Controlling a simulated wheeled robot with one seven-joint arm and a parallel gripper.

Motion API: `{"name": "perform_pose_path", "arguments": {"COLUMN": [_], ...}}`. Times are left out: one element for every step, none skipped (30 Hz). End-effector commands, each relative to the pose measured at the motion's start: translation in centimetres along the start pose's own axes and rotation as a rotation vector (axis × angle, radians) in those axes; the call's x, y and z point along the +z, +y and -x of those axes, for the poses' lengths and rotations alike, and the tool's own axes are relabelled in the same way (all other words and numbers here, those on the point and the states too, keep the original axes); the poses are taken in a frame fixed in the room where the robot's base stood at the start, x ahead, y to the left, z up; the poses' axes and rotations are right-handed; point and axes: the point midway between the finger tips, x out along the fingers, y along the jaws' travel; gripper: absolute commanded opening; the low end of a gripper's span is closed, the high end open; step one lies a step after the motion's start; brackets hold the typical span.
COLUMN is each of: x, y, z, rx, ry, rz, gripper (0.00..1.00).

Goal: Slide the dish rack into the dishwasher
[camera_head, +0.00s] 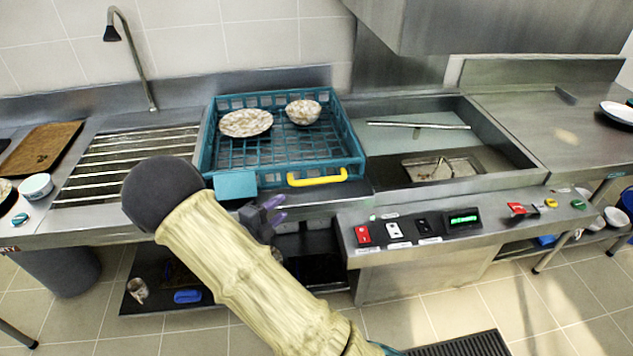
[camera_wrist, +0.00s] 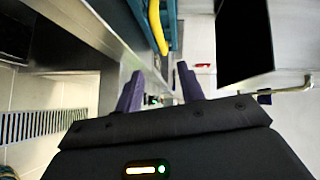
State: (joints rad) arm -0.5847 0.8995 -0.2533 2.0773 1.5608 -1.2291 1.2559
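The teal dish rack (camera_head: 270,158) sits on the metal counter, holding a speckled plate (camera_head: 246,123) and bowl (camera_head: 303,112). Its yellow handle (camera_head: 318,177) is on the front side and also shows in the wrist view (camera_wrist: 157,26). The dishwasher appears to be the open steel basin unit (camera_head: 505,165) right of the rack, with its control panel (camera_head: 450,221) in front. My gripper (camera_head: 277,209) is below and left of the handle, in front of the rack. Its purple fingers are apart and empty, as the wrist view shows (camera_wrist: 160,72).
A ribbed drainboard (camera_head: 130,165) and faucet (camera_head: 128,55) lie left of the rack. A brown tray (camera_head: 40,147) and bowl (camera_head: 36,186) are farther left. A steel hood (camera_head: 500,28) hangs above the basin. A lower shelf (camera_head: 215,296) is under the counter.

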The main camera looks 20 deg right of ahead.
Motion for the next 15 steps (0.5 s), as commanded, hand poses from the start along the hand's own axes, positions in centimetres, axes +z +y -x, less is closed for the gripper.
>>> {"name": "perform_pose_path", "arguments": {"x": [0.0,0.0,-0.1,-0.1,-0.1,-0.1,-0.1,-0.1,-0.1,-0.1,-0.1,-0.2,-0.1,-0.1,-0.1], "y": [0.0,0.0,0.0,-0.1,-0.1,-0.1,-0.1,-0.1,-0.1,-0.1,-0.1,-0.1,-0.1,-0.1,-0.1], "z": [-0.4,-0.6,-1.0,-1.4,-1.8,-2.4,-2.9,-3.4,-4.1,-4.7,-5.2,-5.9,-6.4,-6.9,-7.7], "rx": [0.000,0.000,0.000,0.000,0.000,0.000,0.000,0.000,0.001,0.000,0.000,0.000,0.001,0.001,0.000], "ry": [0.002,0.002,0.002,0.002,0.004,0.004,0.003,0.003,0.004,0.003,0.004,0.004,0.003,0.003,0.003], "rz": [0.000,0.000,0.001,0.001,0.001,0.002,0.003,0.002,0.002,0.002,0.002,0.002,0.002,0.002,0.002], "gripper": [0.39,0.39,0.39,0.39,0.39,0.39,0.39,0.39,0.39,0.39,0.39,0.39,0.39,0.39,0.39]}}
